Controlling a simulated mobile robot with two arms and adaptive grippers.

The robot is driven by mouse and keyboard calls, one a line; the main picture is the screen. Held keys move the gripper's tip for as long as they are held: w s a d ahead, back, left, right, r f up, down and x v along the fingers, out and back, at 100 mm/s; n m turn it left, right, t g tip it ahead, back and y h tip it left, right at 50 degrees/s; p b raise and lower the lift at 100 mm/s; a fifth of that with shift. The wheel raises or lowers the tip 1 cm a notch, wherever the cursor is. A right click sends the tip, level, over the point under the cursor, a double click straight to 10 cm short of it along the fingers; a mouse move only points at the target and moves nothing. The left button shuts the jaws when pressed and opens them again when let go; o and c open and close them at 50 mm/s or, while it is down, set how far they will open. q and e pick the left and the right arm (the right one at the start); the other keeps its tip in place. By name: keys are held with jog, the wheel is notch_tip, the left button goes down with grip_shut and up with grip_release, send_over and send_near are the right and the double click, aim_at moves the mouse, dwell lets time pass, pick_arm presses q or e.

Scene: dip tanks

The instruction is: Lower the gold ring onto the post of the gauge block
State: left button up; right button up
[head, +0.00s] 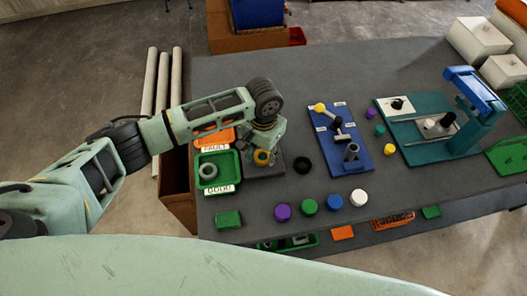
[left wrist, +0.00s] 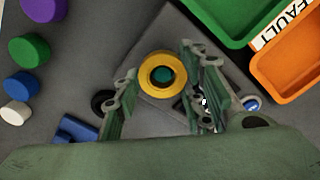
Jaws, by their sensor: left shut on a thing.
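The gold ring (head: 262,157) is at the fingertips of my left gripper (head: 261,149), over the gauge block (head: 270,170), a dark grey square plate near the table's left side. In the left wrist view the gold ring (left wrist: 147,74) lies between the fingers of my left gripper (left wrist: 160,80), which is shut on it. A teal round top (left wrist: 163,74), apparently the post, shows through the ring's hole, roughly centred. I cannot tell how high the ring is above the block or whether it surrounds the post. My right gripper is not in view.
A green tray (head: 231,183) labelled GOOD holds a grey ring; an orange FAULT tray (head: 228,134) is behind it. A black ring (head: 303,165) and blue fixture (head: 340,140) stand to the right. Several coloured caps line the front. Bare table (head: 420,200) lies at front right.

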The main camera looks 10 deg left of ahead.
pick_arm(q)
jog(key=shift+f, duration=0.15)
jog(key=o, duration=1.4)
jog(key=shift+o, duration=0.4)
jog(key=o, duration=0.4)
jog(key=shift+o, duration=0.2)
notch_tip(320, 180, up, 3)
jog(key=p, duration=0.3)
jog(key=shift+r+p, duration=0.7)
jog(key=shift+r, duration=1.75)
